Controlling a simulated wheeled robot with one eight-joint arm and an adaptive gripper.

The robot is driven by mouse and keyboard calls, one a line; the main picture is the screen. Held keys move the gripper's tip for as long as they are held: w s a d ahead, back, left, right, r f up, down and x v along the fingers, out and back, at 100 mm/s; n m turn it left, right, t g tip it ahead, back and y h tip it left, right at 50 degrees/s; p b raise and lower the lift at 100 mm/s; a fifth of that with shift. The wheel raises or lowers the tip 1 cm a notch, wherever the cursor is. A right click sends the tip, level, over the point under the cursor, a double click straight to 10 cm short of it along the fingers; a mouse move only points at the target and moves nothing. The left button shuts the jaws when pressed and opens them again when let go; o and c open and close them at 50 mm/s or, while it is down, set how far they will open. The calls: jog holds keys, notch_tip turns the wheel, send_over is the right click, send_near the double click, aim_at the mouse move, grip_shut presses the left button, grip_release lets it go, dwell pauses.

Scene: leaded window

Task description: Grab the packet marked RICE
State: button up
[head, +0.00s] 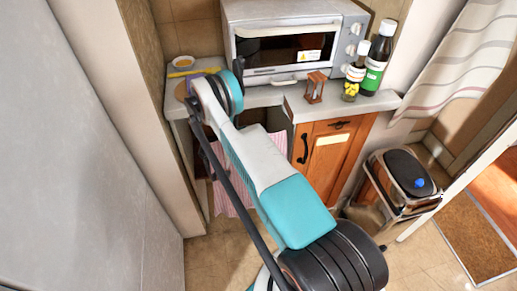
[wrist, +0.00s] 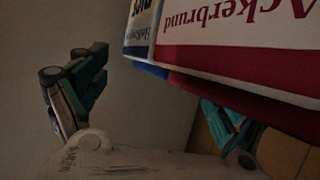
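In the wrist view, a red and white packet (wrist: 235,40) hangs into the picture from the top right. Its lettering, upside down, looks like "Ackerbrund". A narrower blue, white and yellow packet face (wrist: 141,35) adjoins it on the left; its cut-off lettering is too dim to read surely. I cannot make out the word RICE. My gripper (wrist: 150,88) is open, its fingers wide apart. The red packet covers part of the right finger; the left finger stands clear of both packets. I cannot tell whether anything touches.
In the head view, the counter (head: 262,97) holds a toaster oven (head: 290,45), an hourglass (head: 315,87), dark bottles (head: 376,62) and a small bowl (head: 183,62). Below are a wooden cabinet door (head: 330,155) and a pink cloth (head: 228,195). A pedal bin (head: 402,175) stands right.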

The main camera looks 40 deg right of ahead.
grip_shut()
